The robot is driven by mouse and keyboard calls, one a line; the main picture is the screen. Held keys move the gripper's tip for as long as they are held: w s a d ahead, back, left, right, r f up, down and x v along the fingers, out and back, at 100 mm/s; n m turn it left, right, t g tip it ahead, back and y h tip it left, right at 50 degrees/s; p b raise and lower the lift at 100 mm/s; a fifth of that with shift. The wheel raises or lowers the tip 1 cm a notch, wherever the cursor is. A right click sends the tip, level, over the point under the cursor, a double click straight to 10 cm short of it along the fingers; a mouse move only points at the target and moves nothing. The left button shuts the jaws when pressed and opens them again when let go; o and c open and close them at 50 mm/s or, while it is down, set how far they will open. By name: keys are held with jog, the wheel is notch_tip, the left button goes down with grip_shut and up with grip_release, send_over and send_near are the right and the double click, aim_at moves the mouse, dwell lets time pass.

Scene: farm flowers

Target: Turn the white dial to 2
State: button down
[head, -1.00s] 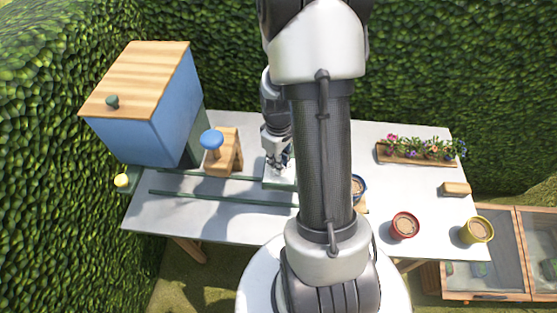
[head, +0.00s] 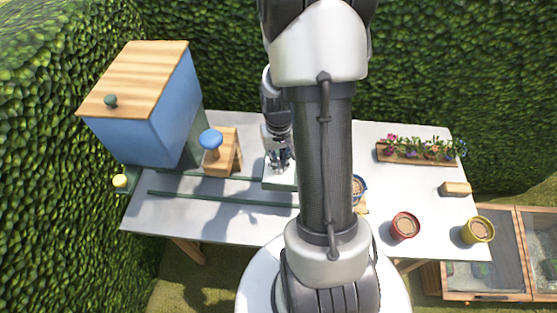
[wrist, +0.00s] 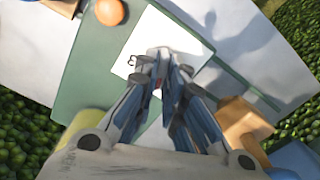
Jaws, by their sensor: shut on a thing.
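In the wrist view a white square plate (wrist: 150,35) with a dark mark that looks like a 2 (wrist: 132,60) lies on a green base (wrist: 92,70). My gripper (wrist: 166,65) reaches down over the plate, its fingers close together and shut on the white dial. The dial is mostly hidden by the fingers, and I cannot read where it points. The mark lies left of the fingertips. In the head view my gripper (head: 279,163) is over the pale plate (head: 273,178) on the table, partly hidden by my arm.
The table (head: 225,222) carries a wooden stand with a blue knob (head: 211,139), green rails (head: 215,198), a blue box (head: 145,130), a flower planter (head: 415,157), a red pot (head: 405,226) and a yellow pot (head: 477,231). An orange ball (wrist: 110,12) is near the plate.

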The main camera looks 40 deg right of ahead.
jog(key=m, duration=0.4)
jog(key=shift+d, duration=0.1)
jog(key=shift+s+m, duration=0.1)
jog(key=shift+m, duration=2)
jog(key=c, duration=1.7)
grip_release()
notch_tip(320, 180, up, 12)
